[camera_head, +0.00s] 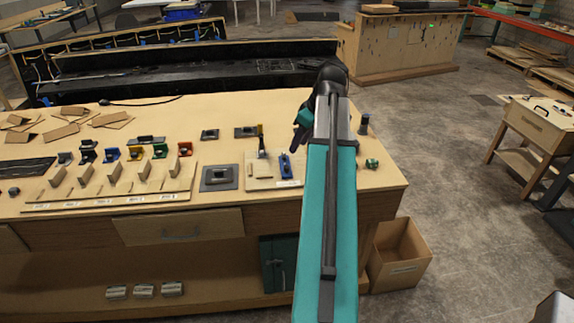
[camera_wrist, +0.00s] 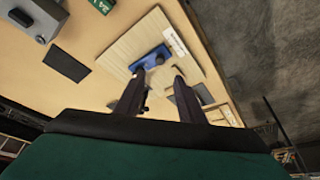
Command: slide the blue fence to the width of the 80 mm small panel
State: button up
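The blue fence (camera_head: 286,166) sits on a pale wooden board (camera_head: 294,184) near the right part of the bench. In the wrist view the blue fence (camera_wrist: 151,60) lies beyond my fingertips, on the same board (camera_wrist: 128,69). My gripper (camera_head: 295,147) hangs close above and behind the board. In the wrist view my gripper (camera_wrist: 157,84) has its two dark fingers apart with nothing between them. I cannot tell which piece is the 80 mm small panel; labels are too small to read.
A yellow-and-black upright part (camera_head: 261,140) stands at the board's back edge. A dark square plate (camera_head: 219,178) lies left of the board. Further left, several panels stand in a rack (camera_head: 105,198) with coloured blocks behind. A green-and-dark part (camera_head: 372,163) is near the right edge.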

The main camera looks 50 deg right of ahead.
aim_at(287, 167)
jog(key=shift+p+x, duration=1.85)
jog(key=shift+x, duration=4.25)
jog(key=shift+s, duration=0.1)
grip_shut()
